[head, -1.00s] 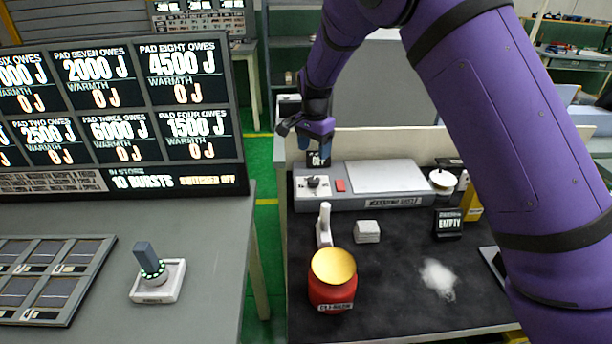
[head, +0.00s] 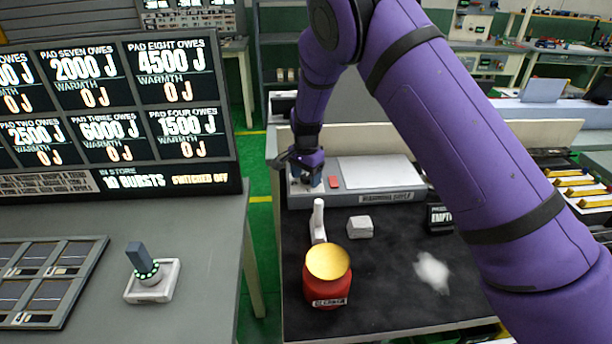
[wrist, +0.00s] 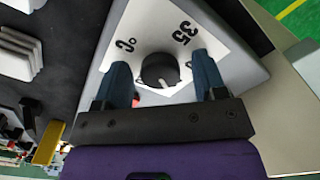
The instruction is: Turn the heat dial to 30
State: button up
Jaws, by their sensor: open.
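The heat dial (wrist: 158,70) is a round black knob on a white plate (wrist: 140,22) printed with "35" and "C°". A pale pointer mark on the knob points toward the bottom of the wrist view. My gripper (wrist: 162,76) is open, with one blue finger on either side of the dial. Gaps show between the fingers and the knob. In the head view my gripper (head: 307,179) is low over the left end of the long grey unit (head: 343,197) and hides the dial there.
A red button (head: 333,182) is just right of the gripper. A white upright handle (head: 318,222), a small white block (head: 360,227) and a red jar (head: 327,288) with a yellow top stand in front on the dark mat. A joystick (head: 150,275) sits on the left table.

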jog(key=c, duration=0.9)
jog(key=shift+c, duration=0.2)
jog(key=shift+n, duration=0.3)
jog(key=n, duration=1.1)
jog(key=o, duration=0.9)
